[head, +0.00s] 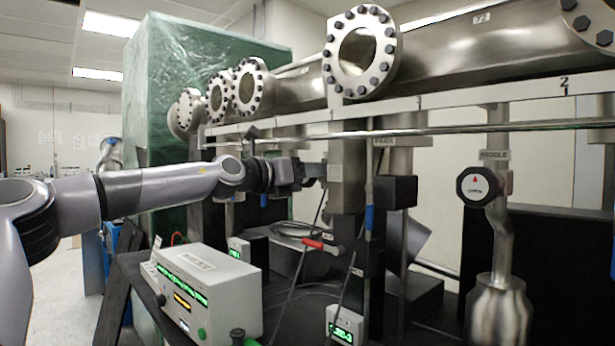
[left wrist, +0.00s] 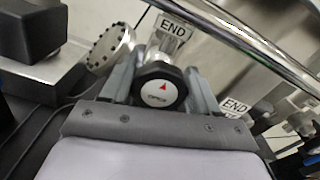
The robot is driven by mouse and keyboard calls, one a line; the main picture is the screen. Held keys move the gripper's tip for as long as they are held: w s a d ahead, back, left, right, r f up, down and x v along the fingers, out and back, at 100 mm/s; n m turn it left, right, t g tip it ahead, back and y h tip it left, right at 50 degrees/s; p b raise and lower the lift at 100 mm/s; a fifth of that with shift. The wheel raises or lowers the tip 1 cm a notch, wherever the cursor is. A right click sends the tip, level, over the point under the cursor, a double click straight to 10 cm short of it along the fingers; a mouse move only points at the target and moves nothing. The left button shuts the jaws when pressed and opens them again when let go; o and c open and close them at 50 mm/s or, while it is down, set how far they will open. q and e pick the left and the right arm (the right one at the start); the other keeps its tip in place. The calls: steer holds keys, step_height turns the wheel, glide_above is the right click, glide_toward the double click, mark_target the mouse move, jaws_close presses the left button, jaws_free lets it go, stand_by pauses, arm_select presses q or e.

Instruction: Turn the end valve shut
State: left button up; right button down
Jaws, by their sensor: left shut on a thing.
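The end valve's knob (left wrist: 160,93) is black with a white face in the left wrist view. A red arrow on the face points up in that picture, above small blurred lettering. An "END" tag (left wrist: 173,29) is on the pipe just beyond it. My left gripper (left wrist: 161,84) is shut on the knob, with one grey finger on each side. In the head view my left gripper (head: 315,171) reaches in under the long rail, and the end knob is hidden there. My right gripper is in neither view.
A similar valve tagged "MIDDLE" (head: 477,186) stands to the right. A shiny horizontal rail (head: 450,131) runs above my gripper. A control box (head: 208,286) with green displays and a red-handled tool (head: 322,246) are below. Cables hang near the gripper.

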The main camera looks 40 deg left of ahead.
arm_select(q)
steer(key=shift+m, duration=0.3)
stand_by(0.4)
steer(key=o, duration=1)
steer(key=shift+s, duration=0.15)
steer(key=s, duration=0.2)
steer(key=s+b, duration=0.1)
steer(key=s, duration=0.3)
steer(key=shift+s+a+b, duration=0.3)
steer(key=shift+s+b, duration=0.05)
steer(key=shift+s, duration=0.05)
